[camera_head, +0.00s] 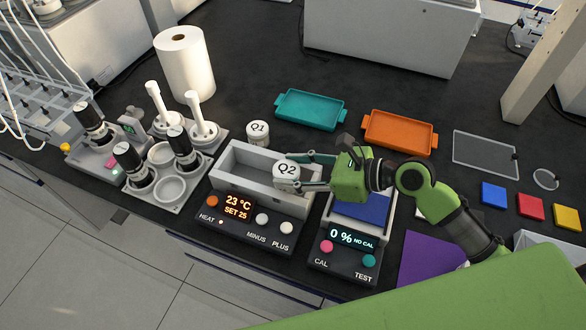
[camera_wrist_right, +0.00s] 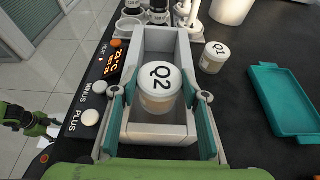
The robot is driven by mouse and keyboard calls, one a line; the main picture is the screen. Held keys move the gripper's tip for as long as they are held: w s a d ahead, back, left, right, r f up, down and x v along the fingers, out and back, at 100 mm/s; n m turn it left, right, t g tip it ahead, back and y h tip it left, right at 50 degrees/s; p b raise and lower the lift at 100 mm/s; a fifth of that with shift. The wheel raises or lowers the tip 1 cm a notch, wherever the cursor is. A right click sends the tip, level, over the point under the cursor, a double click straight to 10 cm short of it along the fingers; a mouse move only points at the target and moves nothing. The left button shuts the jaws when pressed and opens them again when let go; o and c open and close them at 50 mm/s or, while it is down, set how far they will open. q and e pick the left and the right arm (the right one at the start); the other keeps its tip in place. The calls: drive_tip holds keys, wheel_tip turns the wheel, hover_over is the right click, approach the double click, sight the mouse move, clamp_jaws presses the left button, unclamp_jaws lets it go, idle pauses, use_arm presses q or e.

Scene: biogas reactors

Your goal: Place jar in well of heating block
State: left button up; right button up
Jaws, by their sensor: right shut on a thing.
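The jar labelled Q2 (camera_head: 287,172) has a white lid and shows upright in the wrist view (camera_wrist_right: 159,88). My right gripper (camera_head: 293,173) is shut on this jar, one teal-padded finger on each side. It holds the jar over the right end of the heating block (camera_head: 240,157), a grey open trough with a front panel reading 23 °C, SET 25. The jar hides part of the trough, and I cannot tell how far its base is above the trough floor. A green and black part of mine, likely my left gripper (camera_wrist_right: 38,122), shows at the wrist view's left edge.
Jar Q1 (camera_head: 258,132) stands just behind the heating block. A stirrer rack (camera_head: 178,188) stands to its left and a scale (camera_head: 347,240) to its right. Teal (camera_head: 310,109) and orange (camera_head: 399,132) trays lie behind. The bench between the trays and back equipment is clear.

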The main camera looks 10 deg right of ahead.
drive_tip(key=shift+f, duration=0.1)
drive_tip(key=shift+s+f, duration=0.1)
drive_tip(key=shift+f, duration=0.4)
drive_tip(key=o, duration=1)
drive_tip(key=shift+o, duration=1)
drive_tip(key=shift+f, duration=0.2)
drive_tip(key=shift+r, duration=0.1)
drive_tip(key=shift+r, duration=0.3)
drive_tip(key=v, duration=0.3)
drive_tip(key=b+v, duration=0.1)
drive_tip(key=v, duration=0.6)
drive_tip(key=shift+d+r, duration=0.15)
drive_tip(key=shift+r, duration=0.25)
drive_tip(key=shift+v, duration=0.9)
